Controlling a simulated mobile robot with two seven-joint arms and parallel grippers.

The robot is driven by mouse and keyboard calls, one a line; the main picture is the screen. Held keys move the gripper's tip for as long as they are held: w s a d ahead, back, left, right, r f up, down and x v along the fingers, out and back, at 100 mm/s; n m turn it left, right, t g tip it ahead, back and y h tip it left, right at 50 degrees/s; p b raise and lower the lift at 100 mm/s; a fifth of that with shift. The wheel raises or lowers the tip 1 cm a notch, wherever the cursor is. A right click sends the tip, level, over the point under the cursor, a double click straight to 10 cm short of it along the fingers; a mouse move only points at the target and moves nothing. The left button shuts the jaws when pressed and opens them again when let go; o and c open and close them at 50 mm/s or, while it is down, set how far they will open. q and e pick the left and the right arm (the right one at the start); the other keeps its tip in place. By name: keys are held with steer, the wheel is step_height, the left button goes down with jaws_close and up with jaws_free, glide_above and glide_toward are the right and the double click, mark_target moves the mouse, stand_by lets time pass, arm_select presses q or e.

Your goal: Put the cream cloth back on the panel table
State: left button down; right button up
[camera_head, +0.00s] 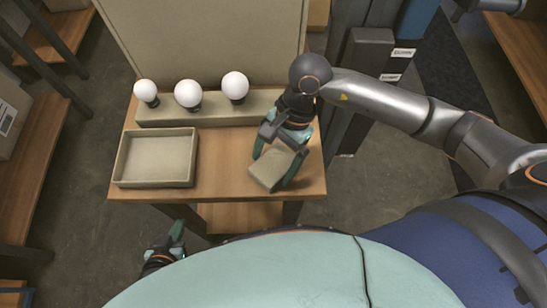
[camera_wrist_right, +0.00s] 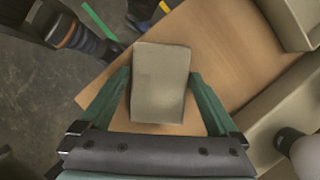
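The cream cloth (camera_head: 272,169) is a small, thick, block-like pad over the right front part of the wooden table (camera_head: 222,170). My right gripper (camera_head: 277,166) comes down from above, with its green fingers against two opposite sides of the cloth. In the right wrist view the cloth (camera_wrist_right: 160,82) fills the space between the fingertips (camera_wrist_right: 160,75). I cannot tell whether its underside touches the table. My left gripper (camera_head: 174,240) is low in the head view, in front of the table, mostly hidden by my body; its opening is not clear.
A shallow cream tray (camera_head: 124,163) sits at the table's left. Behind it, three white bulbs (camera_head: 188,94) stand along a cream holder (camera_head: 215,114). A large upright panel (camera_head: 205,40) rises at the back. Bare wood lies between tray and cloth.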

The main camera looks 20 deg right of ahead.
steer(key=shift+r, duration=0.1)
steer(key=b+v, duration=0.1)
steer(key=v, duration=1.1)
stand_by(0.4)
